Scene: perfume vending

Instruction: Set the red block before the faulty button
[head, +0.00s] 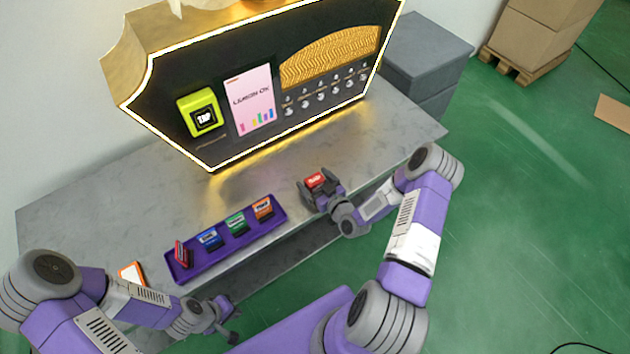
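A small red block (315,180) with pale lettering is between the fingers of my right gripper (316,188), over the grey table in front of the machine. The gripper looks shut on it. The vending machine (215,148) stands at the back of the table, with a black front and glowing edge. Its round silver buttons (321,97) sit in a row on the right, under a gold panel. They are too small to tell which one is faulty. My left gripper (232,325) is low at the front, off the table edge, and looks open and empty.
A purple tray (216,263) holds blue, green and orange blocks, and a tilted red item (181,253) at its left end. An orange-and-white item (131,272) lies left of it. The grey table (390,130) is clear between tray and machine. Grey bins (430,55) stand behind right.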

